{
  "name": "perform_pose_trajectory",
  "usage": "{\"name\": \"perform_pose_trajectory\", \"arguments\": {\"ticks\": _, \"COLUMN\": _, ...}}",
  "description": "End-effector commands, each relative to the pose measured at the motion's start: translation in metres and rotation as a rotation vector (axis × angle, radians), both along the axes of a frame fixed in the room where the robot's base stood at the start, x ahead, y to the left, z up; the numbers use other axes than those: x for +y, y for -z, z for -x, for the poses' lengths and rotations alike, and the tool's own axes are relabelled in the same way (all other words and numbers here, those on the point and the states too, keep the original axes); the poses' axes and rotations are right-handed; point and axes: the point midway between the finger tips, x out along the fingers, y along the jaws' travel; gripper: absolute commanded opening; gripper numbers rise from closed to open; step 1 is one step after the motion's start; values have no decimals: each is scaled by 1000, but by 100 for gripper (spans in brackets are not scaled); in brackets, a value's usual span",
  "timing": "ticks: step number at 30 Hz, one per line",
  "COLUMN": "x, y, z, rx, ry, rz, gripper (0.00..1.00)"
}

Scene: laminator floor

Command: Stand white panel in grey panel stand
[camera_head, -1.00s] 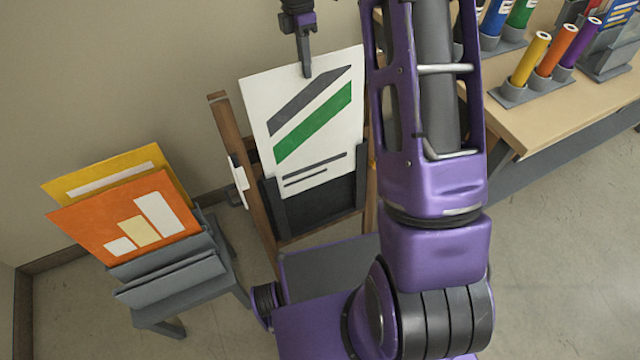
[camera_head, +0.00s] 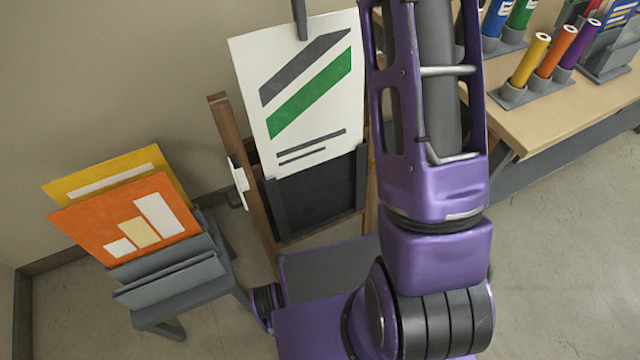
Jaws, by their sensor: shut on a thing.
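The white panel (camera_head: 315,135) bears a dark grey stripe, a green stripe and thin dark lines. It hangs upright, slightly tilted in the picture, above the black holder of a wooden easel. Its lower edge is about level with the tops of the holder's side rails; I cannot tell whether it is fully clear of them. My gripper (camera_head: 300,22) is shut on the panel's top edge; only its finger end shows, the rest is cut off above. The grey panel stand (camera_head: 185,275) is at the lower left, holding an orange panel (camera_head: 105,222) and a yellow panel (camera_head: 75,185) behind it.
The wooden easel (camera_head: 240,170) with its black holder (camera_head: 318,203) stands near the wall. A white item hangs at its left side. A wooden table (camera_head: 545,105) with coloured rolls in grey holders is at the upper right. Floor is clear at the lower right.

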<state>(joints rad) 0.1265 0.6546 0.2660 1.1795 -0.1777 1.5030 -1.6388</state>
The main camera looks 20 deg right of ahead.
Motion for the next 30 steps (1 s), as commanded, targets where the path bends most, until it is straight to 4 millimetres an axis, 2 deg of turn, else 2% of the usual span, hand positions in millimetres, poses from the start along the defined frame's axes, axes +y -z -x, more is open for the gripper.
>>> {"name": "perform_pose_trajectory", "arguments": {"ticks": 16, "x": 2, "y": -47, "z": -8, "rx": -1, "ry": -1, "rz": 1, "gripper": 0}}
{"name": "perform_pose_trajectory", "arguments": {"ticks": 30, "x": 2, "y": -52, "z": -9, "rx": 0, "ry": 0, "rz": 0, "gripper": 0}}
